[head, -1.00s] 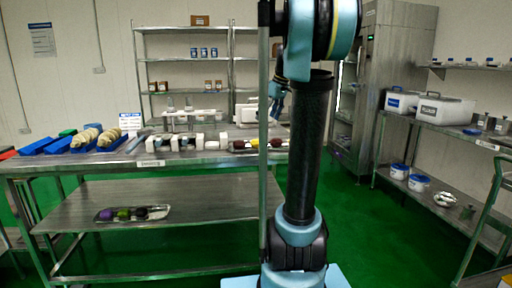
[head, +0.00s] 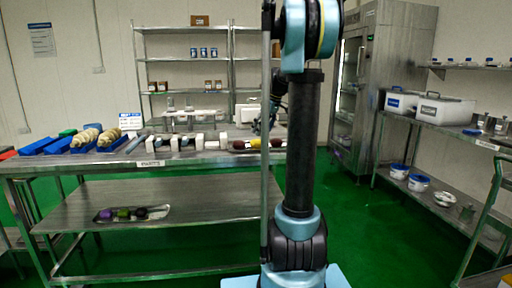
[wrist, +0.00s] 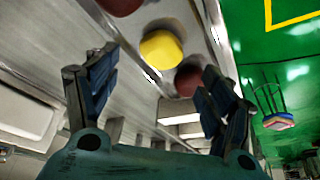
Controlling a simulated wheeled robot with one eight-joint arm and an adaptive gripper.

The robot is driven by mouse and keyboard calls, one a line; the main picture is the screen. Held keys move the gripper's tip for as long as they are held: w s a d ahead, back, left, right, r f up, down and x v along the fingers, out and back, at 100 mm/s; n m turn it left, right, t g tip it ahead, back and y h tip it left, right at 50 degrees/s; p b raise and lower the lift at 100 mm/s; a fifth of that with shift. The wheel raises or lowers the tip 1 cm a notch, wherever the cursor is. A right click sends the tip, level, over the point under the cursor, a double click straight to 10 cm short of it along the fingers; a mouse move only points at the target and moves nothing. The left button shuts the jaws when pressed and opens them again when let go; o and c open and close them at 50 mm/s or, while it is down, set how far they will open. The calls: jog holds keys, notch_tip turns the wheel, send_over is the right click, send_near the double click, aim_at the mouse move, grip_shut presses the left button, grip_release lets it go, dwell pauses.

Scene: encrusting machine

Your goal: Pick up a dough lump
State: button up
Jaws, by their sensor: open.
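Colored dough lumps sit in a metal tray (wrist: 208,40) on the table. In the wrist view, a yellow lump (wrist: 161,49) is in the middle, a dark red lump (wrist: 189,80) is nearer, and another dark red lump (wrist: 120,4) is cut off at the top edge. My gripper (wrist: 155,78) is open and empty, with its fingers spread to either side of the picture. In the head view, the yellow lump (head: 255,143) and a dark red lump (head: 239,145) show, with my gripper (head: 263,127) just above the tray, partly hidden by my arm.
Blue trays (head: 38,145) with beige pieces stand at the table's left. White holders (head: 185,143) stand left of the metal tray. A second tray (head: 132,214) with purple, green and dark lumps lies on the lower shelf. White tubs (head: 445,110) stand on a right bench.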

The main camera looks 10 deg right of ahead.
aim_at(257, 140)
jog(key=shift+x, duration=3.5)
jog(key=c, duration=1.2)
